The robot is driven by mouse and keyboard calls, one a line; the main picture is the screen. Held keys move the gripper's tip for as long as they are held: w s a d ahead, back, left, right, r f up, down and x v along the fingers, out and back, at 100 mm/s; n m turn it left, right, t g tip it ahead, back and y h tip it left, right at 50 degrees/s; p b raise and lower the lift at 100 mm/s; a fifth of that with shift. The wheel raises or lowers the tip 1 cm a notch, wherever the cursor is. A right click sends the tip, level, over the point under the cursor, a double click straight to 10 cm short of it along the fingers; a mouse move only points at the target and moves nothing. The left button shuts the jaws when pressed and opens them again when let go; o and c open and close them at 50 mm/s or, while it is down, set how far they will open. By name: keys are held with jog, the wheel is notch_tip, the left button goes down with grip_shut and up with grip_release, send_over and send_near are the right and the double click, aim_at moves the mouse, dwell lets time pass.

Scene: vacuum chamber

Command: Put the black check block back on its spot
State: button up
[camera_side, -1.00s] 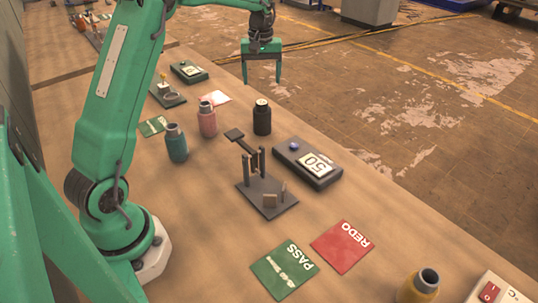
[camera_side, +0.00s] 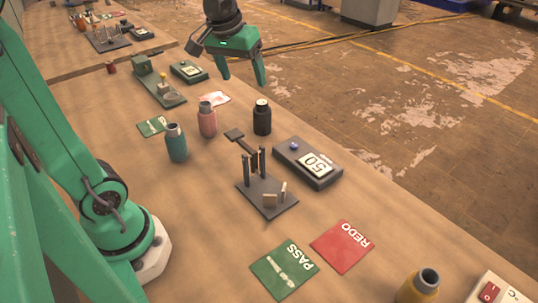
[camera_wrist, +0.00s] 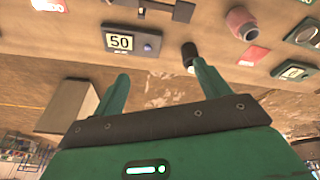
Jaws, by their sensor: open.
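A small black cylinder (camera_side: 262,118) with a pale top stands upright on the bench near its far edge. In the wrist view it (camera_wrist: 188,52) shows just beyond one fingertip. I cannot tell for certain that it is the black check block, and I see no marked spot for it. My gripper (camera_side: 243,78) is open and empty, in the air above the far bench edge. In the side view it appears above and left of the cylinder, tilted. In the wrist view its jaws (camera_wrist: 161,71) are wide apart with nothing between them.
A teal bottle (camera_side: 176,143) and a pink bottle (camera_side: 207,120) stand left of the cylinder. A dark device reading 50 (camera_side: 308,164) and a lever stand (camera_side: 249,187) are nearer. Green PASS (camera_side: 285,271) and red REDO (camera_side: 342,246) cards lie in front. Beyond the bench is floor.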

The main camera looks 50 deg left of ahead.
jog(key=s+d+f+m+t, duration=0.2)
jog(key=s+d+f+m, duration=0.1)
jog(key=s, duration=1)
jog(key=shift+d+f+m+h, duration=0.2)
jog(key=shift+d+m+h, duration=0.1)
jog(key=shift+d+m, duration=0.7)
